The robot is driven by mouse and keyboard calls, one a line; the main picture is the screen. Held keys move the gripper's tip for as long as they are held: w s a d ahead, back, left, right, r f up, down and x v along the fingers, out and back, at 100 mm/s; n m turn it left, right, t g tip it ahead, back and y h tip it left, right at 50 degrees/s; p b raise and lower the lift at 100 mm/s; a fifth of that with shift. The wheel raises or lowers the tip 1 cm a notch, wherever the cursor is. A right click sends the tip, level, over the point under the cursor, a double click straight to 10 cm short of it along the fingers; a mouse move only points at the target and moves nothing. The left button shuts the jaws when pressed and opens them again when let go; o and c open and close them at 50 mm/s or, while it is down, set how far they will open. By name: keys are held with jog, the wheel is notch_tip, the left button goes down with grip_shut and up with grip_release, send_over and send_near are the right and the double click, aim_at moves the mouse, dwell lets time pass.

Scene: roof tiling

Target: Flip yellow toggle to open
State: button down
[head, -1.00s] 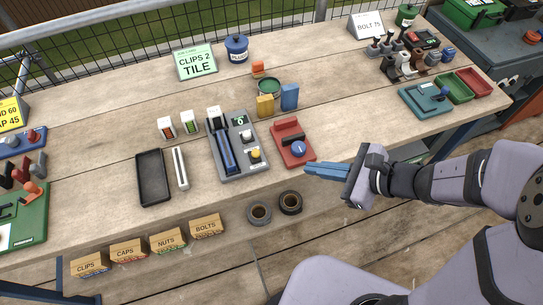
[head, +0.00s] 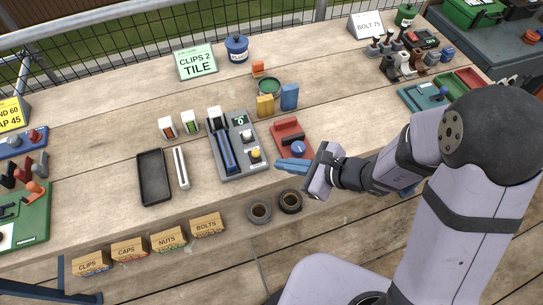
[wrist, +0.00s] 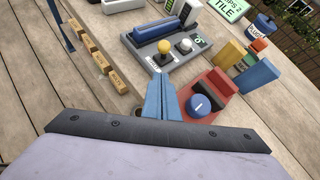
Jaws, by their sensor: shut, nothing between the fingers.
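The yellow toggle (head: 255,153) is a knob at the near right corner of a grey device (head: 236,172). In the wrist view the yellow toggle (wrist: 164,47) stands on its grey base, ahead of my fingers, with a white knob (wrist: 184,46) beside it. My gripper (head: 279,165) is shut and empty, its blue fingers pointing left just right of the grey device. In the wrist view my gripper (wrist: 162,82) points toward the toggle, with a visible gap between them. The toggle's exact tilt is too small to tell.
A red device (head: 292,130) with a blue knob sits right beside my fingers. Two dark rings (head: 260,212) lie on the table's near side. A black tray (head: 153,177) lies left of the grey device. Yellow and blue blocks (head: 289,97) stand behind.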

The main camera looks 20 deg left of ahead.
aim_at(256, 155)
jog(key=shift+a+r+p, duration=0.25)
jog(key=shift+a+p, duration=0.3)
jog(key=shift+a, duration=1.45)
jog(key=shift+r+p, duration=0.25)
jog(key=shift+p, duration=0.55)
jog(key=shift+r+g+p, duration=0.1)
jog(key=shift+g+p, duration=0.2)
jog(key=shift+p, duration=0.05)
jog(key=shift+h, duration=0.3)
jog(key=shift+w+a+p, duration=0.1)
jog(key=shift+p, duration=0.25)
